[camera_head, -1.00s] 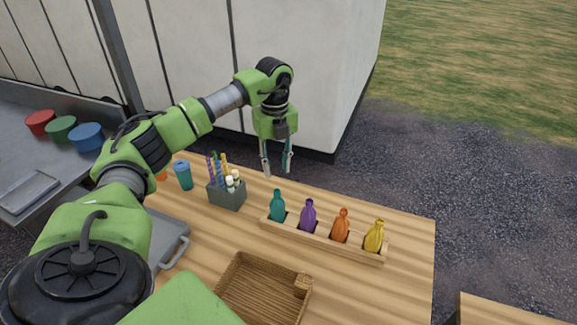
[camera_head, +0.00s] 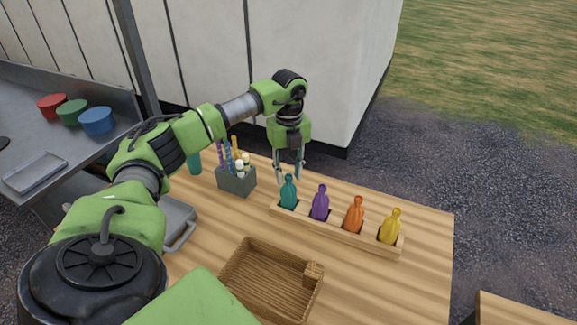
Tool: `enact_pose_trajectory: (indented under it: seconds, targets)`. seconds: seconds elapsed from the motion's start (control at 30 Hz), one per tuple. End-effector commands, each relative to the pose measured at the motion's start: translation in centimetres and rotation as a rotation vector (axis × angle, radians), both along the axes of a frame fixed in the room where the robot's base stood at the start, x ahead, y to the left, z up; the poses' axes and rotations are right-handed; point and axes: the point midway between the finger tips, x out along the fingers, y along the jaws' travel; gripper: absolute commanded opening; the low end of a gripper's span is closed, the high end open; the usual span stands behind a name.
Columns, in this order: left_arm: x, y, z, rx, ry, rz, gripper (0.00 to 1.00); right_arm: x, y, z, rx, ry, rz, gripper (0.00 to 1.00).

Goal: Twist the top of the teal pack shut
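The teal pack (camera_head: 288,193) stands upright in the left-most slot of a wooden rack (camera_head: 334,235). Its narrow top points up. My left gripper (camera_head: 288,176) points down over the teal pack, with its fingers apart and their tips around or just behind the pack's top. I cannot tell whether they touch it. My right gripper is not in view.
Purple (camera_head: 320,203), orange (camera_head: 354,214) and yellow (camera_head: 391,227) packs stand to the right in the same rack. A grey holder with sticks (camera_head: 236,182) is left of the gripper. A wicker tray (camera_head: 270,285) lies in front. The table's right side is clear.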

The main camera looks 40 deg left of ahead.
Motion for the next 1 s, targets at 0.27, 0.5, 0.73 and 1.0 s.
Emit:
enact_pose_trajectory:
  seconds: [0.27, 0.5, 0.73, 1.0]
  targets:
    - [0.0, -0.01, -0.17, 0.0, 0.0, -0.001, 0.29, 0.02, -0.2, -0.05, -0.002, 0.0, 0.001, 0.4]
    - [0.0, -0.02, -0.16, 0.0, 0.0, -0.001, 0.05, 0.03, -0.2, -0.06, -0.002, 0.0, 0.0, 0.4]
    - [-0.01, -0.02, -0.1, -0.001, 0.001, -0.176, 0.05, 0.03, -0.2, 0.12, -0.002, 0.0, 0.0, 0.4]
    - [0.01, 0.0, -0.13, -0.001, -0.001, -0.576, 0.05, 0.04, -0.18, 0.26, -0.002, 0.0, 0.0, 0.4]
